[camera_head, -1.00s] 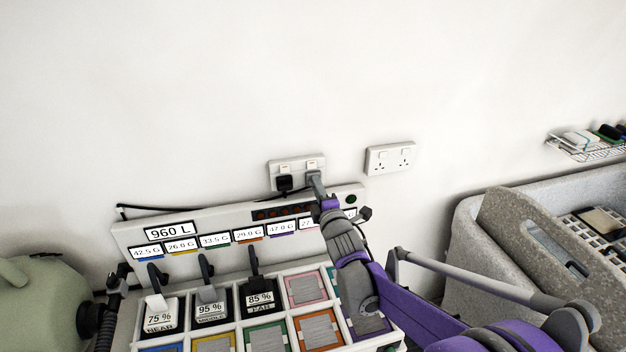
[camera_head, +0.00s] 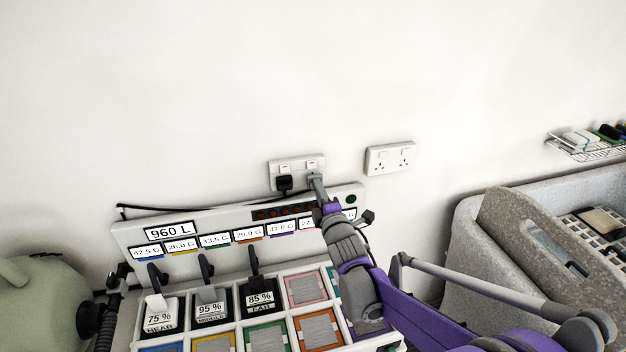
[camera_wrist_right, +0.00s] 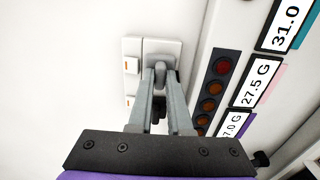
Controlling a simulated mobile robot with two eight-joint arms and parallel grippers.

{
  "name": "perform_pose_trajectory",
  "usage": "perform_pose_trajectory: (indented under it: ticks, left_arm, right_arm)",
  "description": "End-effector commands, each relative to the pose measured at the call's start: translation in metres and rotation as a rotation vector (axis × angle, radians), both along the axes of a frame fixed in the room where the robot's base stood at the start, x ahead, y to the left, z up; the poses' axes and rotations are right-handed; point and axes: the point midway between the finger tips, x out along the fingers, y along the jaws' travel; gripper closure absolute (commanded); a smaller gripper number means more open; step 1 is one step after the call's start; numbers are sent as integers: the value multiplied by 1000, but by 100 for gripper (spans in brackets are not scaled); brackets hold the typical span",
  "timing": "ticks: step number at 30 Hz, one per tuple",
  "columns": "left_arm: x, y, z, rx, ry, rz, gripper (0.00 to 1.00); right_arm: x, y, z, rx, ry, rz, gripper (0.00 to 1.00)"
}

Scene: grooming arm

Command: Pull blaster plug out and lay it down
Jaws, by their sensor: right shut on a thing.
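A double wall socket (camera_head: 283,165) holds a black plug (camera_head: 284,183) in its left outlet. My right gripper (camera_head: 315,180) is at the right outlet, its fingertips close to the socket face. In the right wrist view my right gripper (camera_wrist_right: 159,80) is shut on a grey plug (camera_wrist_right: 158,64) that sits against the socket plate (camera_wrist_right: 163,45). My left gripper is not in view.
A white panel (camera_head: 215,228) with weight labels and red-orange lights stands just below the socket. A sectioned tray (camera_head: 237,318) is in front of it. A second, empty socket (camera_head: 390,158) is to the right. A grey speckled tub (camera_head: 475,240) stands further right.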

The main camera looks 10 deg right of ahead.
Motion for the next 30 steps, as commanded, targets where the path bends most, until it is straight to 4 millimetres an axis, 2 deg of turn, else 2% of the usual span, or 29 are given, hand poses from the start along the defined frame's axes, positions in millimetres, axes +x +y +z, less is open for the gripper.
perform_pose_trajectory:
  ticks: [21,30]
  left_arm:
    - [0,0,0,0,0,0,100]
    - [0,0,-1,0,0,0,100]
  right_arm:
    - [-29,-1,0,-1,0,0,100]
    - [-35,-1,0,-1,0,0,100]
